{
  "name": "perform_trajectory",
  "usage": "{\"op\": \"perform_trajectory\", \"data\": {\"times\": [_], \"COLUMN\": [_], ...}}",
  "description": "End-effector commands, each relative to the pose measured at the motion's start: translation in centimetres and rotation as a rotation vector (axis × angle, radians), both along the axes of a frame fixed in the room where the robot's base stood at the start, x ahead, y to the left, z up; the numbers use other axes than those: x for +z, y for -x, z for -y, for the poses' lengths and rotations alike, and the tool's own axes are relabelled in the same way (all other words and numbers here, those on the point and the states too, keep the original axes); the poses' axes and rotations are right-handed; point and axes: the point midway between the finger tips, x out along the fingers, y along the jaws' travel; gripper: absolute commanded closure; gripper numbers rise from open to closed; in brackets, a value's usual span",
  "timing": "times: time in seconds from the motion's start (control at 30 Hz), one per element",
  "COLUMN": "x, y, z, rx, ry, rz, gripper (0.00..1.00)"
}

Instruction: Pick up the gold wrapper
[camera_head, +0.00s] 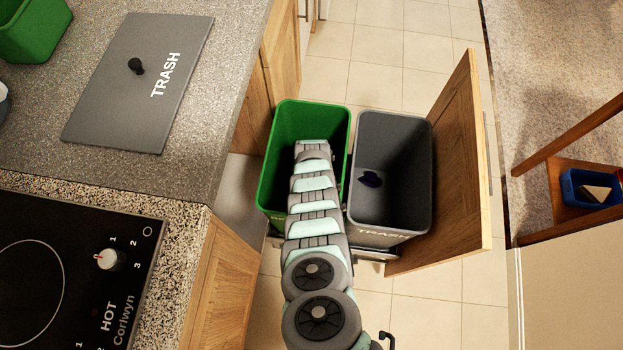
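No gold wrapper can be made out in this view. My arm reaches from the bottom of the picture over the green bin (275,165), and its far part is over or inside the bin's opening. My gripper is not visible; the arm's own links hide whatever is beneath them. Much of the green bin's inside is also hidden behind the arm, so its contents cannot be told.
The counter at left carries a grey TRASH lid (140,85) and a cooktop (60,280).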

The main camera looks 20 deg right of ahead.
Motion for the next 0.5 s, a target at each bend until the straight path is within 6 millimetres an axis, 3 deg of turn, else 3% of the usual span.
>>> {"op": "perform_trajectory", "data": {"times": [0.5], "x": [0.01], "y": [0.01], "z": [-0.02], "rx": [0.0], "ry": [0.0], "rz": [0.0], "gripper": [0.49]}}
